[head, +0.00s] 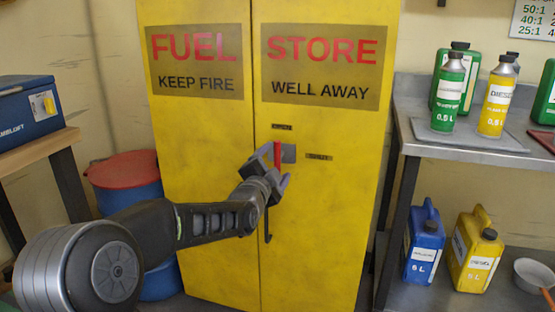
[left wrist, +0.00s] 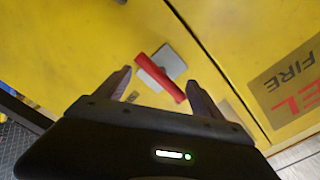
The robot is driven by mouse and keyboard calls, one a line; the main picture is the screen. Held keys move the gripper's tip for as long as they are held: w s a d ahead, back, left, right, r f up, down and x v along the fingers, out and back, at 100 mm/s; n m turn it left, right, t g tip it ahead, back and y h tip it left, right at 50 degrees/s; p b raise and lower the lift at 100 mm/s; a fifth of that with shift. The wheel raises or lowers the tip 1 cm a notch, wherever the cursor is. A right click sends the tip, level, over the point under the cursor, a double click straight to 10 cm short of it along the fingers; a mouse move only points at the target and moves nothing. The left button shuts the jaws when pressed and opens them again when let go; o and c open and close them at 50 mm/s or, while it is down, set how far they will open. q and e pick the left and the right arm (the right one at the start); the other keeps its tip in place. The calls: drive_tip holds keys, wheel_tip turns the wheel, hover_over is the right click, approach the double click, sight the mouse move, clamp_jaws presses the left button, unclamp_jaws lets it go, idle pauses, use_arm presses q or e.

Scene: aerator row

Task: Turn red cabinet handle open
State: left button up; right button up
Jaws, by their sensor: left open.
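The yellow fuel cabinet (head: 330,220) stands upright in the middle of the head view, its two doors closed along a vertical seam. A red handle (head: 277,155) sits on a grey plate (head: 289,153) on the right door, beside the seam. It points up and down in the head view. My left gripper (head: 268,160) is at the handle, partly covering it. In the left wrist view the red handle (left wrist: 160,77) lies between and just beyond the open fingers (left wrist: 160,85). I cannot tell whether they touch it. My right gripper is not in view.
A metal shelf (head: 470,155) with bottles and cans stands close to the cabinet's right side. A blue drum (head: 125,190) with a red lid (head: 123,168) and a bench with a blue box (head: 28,115) are at the left. A dark hook-shaped part hangs below the handle.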

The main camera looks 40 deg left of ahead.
use_arm(q)
drive_tip(key=v, duration=0.4)
drive_tip(key=shift+s+d, duration=0.15)
drive_tip(key=shift+s, duration=0.15)
